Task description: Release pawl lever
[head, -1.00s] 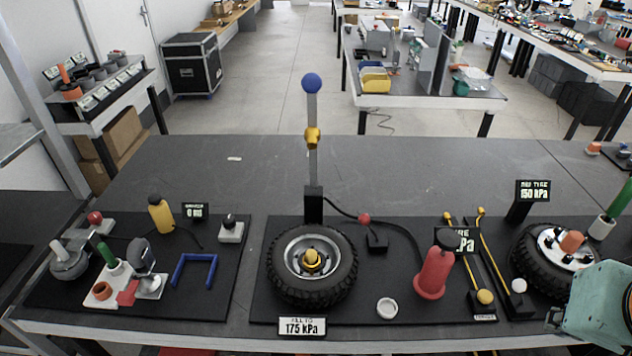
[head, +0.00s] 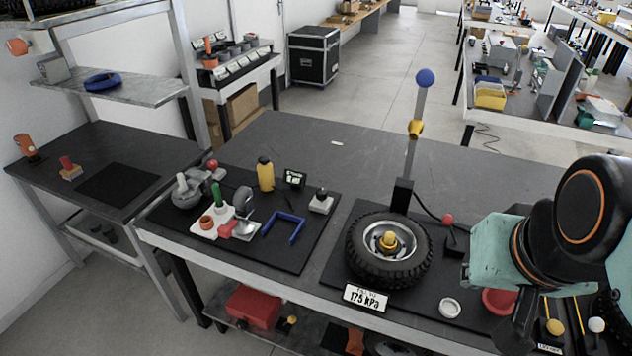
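No part is labelled as the pawl lever, and I cannot tell for certain which it is. On the left black mat (head: 262,250), a grey round mechanism (head: 187,196) has a pale upright handle. A red ball knob (head: 213,164) stands just right of it. In front are a green peg (head: 217,196), a red piece (head: 226,230) and a grey angled part (head: 243,200). My arm reaches in from the right, over the right mat, well apart from these. My gripper (head: 467,270) appears at the arm's left end, small and partly hidden; its fingers are not clear.
A tyre (head: 360,262) lies right of the left mat, with a tall blue-topped lever (head: 424,80) behind it. A yellow bottle (head: 265,174) and blue bracket (head: 284,227) share the left mat. A side bench (head: 60,200) stands left.

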